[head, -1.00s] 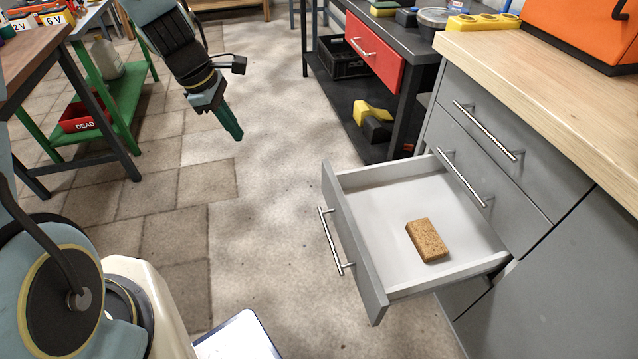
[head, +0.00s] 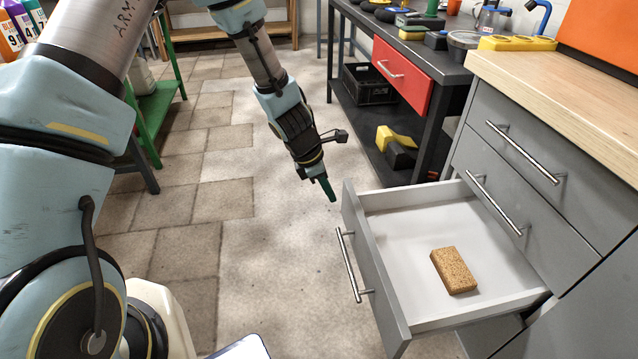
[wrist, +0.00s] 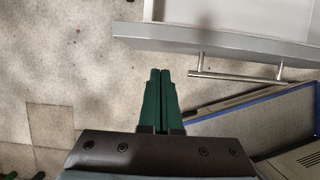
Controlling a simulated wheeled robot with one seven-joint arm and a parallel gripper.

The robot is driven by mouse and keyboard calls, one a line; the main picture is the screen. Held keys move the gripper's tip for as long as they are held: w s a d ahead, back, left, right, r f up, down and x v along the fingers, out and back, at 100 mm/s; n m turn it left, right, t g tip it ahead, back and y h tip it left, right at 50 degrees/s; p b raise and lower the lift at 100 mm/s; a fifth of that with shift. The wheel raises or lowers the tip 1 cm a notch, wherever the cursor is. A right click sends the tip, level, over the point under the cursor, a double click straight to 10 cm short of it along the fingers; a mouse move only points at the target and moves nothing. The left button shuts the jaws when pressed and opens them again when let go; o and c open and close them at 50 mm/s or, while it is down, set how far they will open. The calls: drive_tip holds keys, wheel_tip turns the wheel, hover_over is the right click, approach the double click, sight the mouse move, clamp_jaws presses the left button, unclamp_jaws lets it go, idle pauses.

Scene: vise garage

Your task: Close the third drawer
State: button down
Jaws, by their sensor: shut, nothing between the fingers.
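The third drawer (head: 380,282) of the grey cabinet is pulled open, with a grey front, a white inside and a metal bar handle (head: 350,265). A brown sponge-like block (head: 453,270) lies in it. My gripper (head: 330,192) is shut and empty, its green fingers pointing down just left of the drawer front's far end, apart from it. In the wrist view, the shut green fingers (wrist: 160,75) are in front of the drawer front (wrist: 215,42), to the left of its handle (wrist: 240,77).
Two shut grey drawers (head: 530,145) sit above the open one, under a wooden top (head: 550,95). A dark workbench with a red drawer (head: 400,75) stands behind. A green shelf (head: 160,110) is at the left. The floor left of the drawer is clear.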

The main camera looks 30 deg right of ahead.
drive_tip(key=shift+s+d+r, duration=0.1)
drive_tip(key=shift+s+d, duration=0.15)
drive_tip(key=shift+d, duration=0.35)
drive_tip(key=shift+s+d+r, duration=0.1)
drive_tip(key=shift+s+d, duration=0.15)
drive_tip(key=shift+d, duration=0.35)
